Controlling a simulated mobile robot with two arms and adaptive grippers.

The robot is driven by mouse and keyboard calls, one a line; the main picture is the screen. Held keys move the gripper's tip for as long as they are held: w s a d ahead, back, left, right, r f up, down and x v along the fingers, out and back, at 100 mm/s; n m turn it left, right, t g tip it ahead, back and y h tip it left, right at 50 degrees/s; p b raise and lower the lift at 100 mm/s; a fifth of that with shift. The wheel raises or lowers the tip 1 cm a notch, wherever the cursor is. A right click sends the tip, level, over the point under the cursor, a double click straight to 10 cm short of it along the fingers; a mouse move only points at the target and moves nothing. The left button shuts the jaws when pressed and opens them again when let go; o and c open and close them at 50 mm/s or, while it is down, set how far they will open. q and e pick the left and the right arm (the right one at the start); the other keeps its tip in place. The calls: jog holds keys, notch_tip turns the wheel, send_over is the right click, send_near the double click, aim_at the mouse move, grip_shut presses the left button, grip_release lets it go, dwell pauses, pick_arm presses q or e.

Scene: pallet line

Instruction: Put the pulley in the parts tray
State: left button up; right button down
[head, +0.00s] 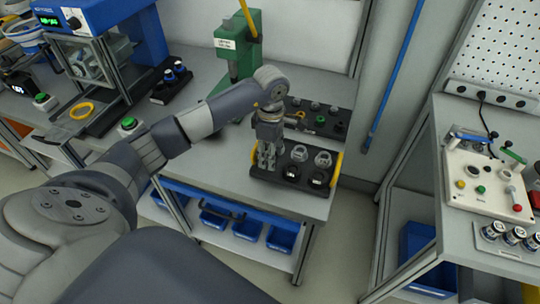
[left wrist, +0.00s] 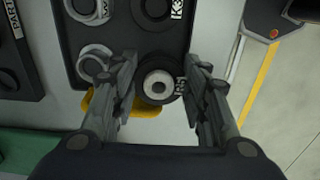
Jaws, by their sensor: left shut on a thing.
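My left gripper (head: 267,155) is over the left end of a dark tray with yellow end handles (head: 338,168). In the left wrist view the gripper (left wrist: 160,88) is closed on a black round part with a pale centre (left wrist: 158,84), which I take as the pulley. The fingers touch its two sides; I cannot tell whether it is clear of the tray (left wrist: 122,50). A second dark tray (head: 345,116) lies behind, and its labelled edge shows in the left wrist view (left wrist: 14,60); it may be the parts tray. My right gripper is not in view.
Metal rings (head: 322,159) and black parts (head: 318,179) sit in the front tray. A green press (head: 237,45) stands behind on the left. Blue bins (head: 281,237) are under the table. A control box (head: 487,185) stands on the right bench.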

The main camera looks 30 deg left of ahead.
pick_arm(q)
jog(key=shift+w+a, duration=0.35)
notch_tip(320, 180, down, 3)
jog(key=shift+r+p, duration=0.1)
jog(key=shift+p, duration=0.8)
jog(key=shift+f, duration=0.45)
jog(key=shift+f, duration=0.15)
jog(key=o, duration=0.8)
jog(key=shift+o, duration=0.2)
